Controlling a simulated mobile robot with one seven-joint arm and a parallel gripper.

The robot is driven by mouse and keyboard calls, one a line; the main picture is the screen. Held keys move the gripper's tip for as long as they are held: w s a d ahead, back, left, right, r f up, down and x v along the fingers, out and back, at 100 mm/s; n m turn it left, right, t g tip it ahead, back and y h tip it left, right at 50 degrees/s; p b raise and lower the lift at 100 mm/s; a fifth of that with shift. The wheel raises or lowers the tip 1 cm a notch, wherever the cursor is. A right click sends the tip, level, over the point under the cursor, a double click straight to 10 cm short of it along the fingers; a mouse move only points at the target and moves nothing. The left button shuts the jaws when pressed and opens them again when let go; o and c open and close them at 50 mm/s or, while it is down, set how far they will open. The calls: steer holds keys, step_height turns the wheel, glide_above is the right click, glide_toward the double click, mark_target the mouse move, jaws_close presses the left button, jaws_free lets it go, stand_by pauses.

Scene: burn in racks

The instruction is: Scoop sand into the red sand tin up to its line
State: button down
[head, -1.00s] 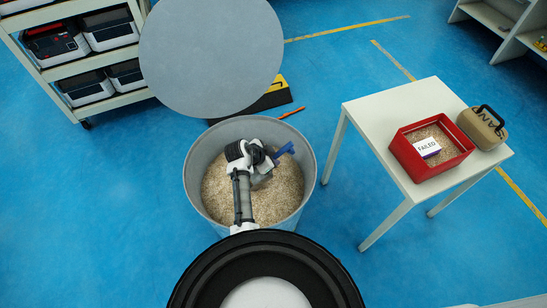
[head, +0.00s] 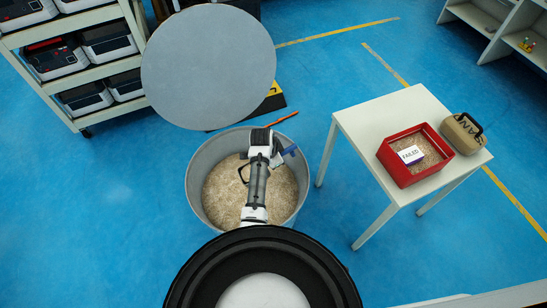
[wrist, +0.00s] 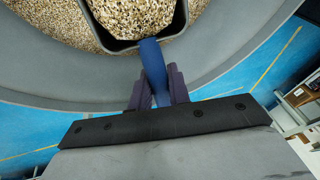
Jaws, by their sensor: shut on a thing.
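The red sand tin (head: 409,180) stands on the white table at right, with sand in it and a white block marked FAILED (head: 410,154) on the sand. Its line cannot be made out. A grey bin (head: 194,190) holds a large bed of sand (head: 225,190). My gripper (wrist: 158,88) is shut on the blue handle (wrist: 153,62) of a dark scoop (wrist: 116,43). The scoop is heaped with sand (wrist: 135,15) and is over the bin, inside its rim in the wrist view. In the head view my arm mostly hides the scoop.
The white table (head: 375,122) also bears a tan, lettered thing (head: 464,135) with a black handle, beside the tin. A grey round disc (head: 208,65) is behind the bin. A rack (head: 45,77) of devices is at left. Blue floor is clear between bin and table.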

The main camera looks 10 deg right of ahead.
steer(key=r+p, duration=0.1)
steer(key=r, duration=0.2)
steer(key=shift+d+r+y+p, duration=0.2)
steer(key=shift+r+y+p, duration=0.1)
steer(key=shift+r+p, duration=0.1)
step_height(320, 180, up, 8)
steer(key=y, duration=0.1)
steer(key=shift+w+d+g+y, duration=0.15)
steer(key=shift+d+g+y, duration=0.25)
steer(key=shift+r, duration=0.1)
